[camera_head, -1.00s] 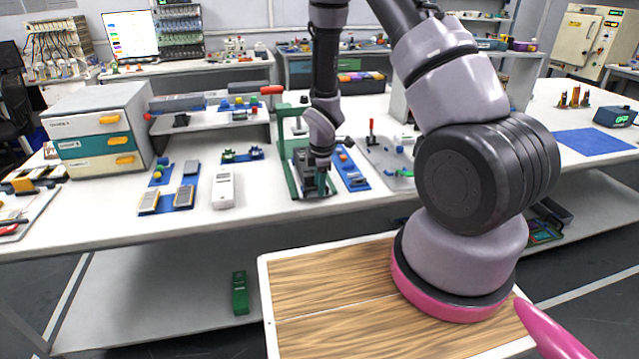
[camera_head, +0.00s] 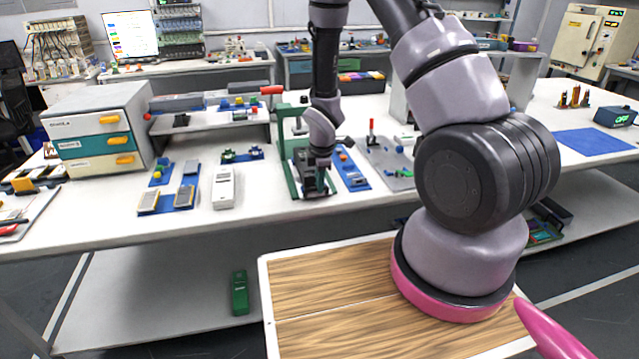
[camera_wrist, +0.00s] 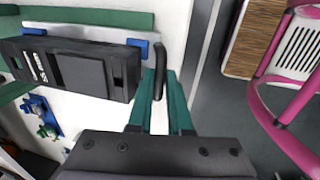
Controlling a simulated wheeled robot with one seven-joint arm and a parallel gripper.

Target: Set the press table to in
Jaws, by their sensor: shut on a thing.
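The press has a green frame (camera_head: 284,150) with a red-ended lever (camera_head: 271,90) on the middle of the workbench. My gripper (camera_head: 317,184) is at its front, pointing down and partly hiding the press table. In the wrist view, the press table shows as a dark block (camera_wrist: 70,68) with pale lettering, over a light grey plate with blue corners. A black bent handle (camera_wrist: 159,62) stands at its right side in that view. My gripper's teal fingers (camera_wrist: 160,92) are shut on this handle.
A blue tray (camera_head: 350,168) with small parts lies close right of the press. A grey-white handheld device (camera_head: 223,187) and blue fixtures lie to the left. A drawer cabinet (camera_head: 97,130) stands farther left. The bench's front edge is close to my gripper.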

